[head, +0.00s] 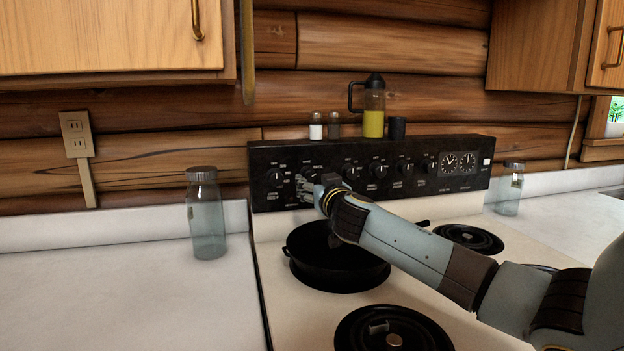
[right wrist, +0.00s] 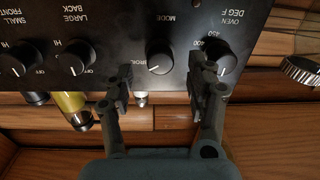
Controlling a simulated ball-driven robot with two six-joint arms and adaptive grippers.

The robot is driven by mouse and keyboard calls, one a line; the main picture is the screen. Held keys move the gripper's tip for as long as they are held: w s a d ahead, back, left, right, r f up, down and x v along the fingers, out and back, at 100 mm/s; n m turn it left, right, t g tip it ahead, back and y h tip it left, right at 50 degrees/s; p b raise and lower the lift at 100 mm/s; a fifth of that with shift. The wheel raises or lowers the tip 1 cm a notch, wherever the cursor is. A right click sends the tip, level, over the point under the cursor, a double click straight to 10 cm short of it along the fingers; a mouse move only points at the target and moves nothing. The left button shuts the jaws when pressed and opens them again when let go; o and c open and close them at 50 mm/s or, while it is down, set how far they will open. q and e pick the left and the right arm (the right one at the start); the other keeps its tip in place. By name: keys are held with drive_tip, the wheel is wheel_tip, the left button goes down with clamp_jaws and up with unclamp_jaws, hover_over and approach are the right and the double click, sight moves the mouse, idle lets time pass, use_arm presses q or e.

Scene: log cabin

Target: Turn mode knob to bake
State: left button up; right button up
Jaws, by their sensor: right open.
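The mode knob (right wrist: 160,61) is a round black knob with a light pointer line, on the stove's black control panel (right wrist: 120,30). The right wrist view shows it upside down, with "MODE" lettering beside it. My right gripper (right wrist: 160,84) is open and empty, its two dark fingers on either side of the mode knob in this view. I cannot tell whether they touch it. In the head view the right gripper (head: 313,189) is at the panel's left part and partly covers the mode knob (head: 309,173). My left gripper is not in view.
The oven temperature knob (right wrist: 226,59) is close to one finger. Another knob (right wrist: 81,62) is on the other side. A black pan (head: 335,265) sits on a burner below my right arm. Shakers and a yellow-filled bottle (head: 373,122) stand atop the panel. A glass jar (head: 206,225) stands left.

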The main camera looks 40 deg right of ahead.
sight(311, 179)
drive_tip(key=shift+x, duration=1.55)
drive_tip(key=shift+c, duration=0.2)
drive_tip(key=c, duration=1.1)
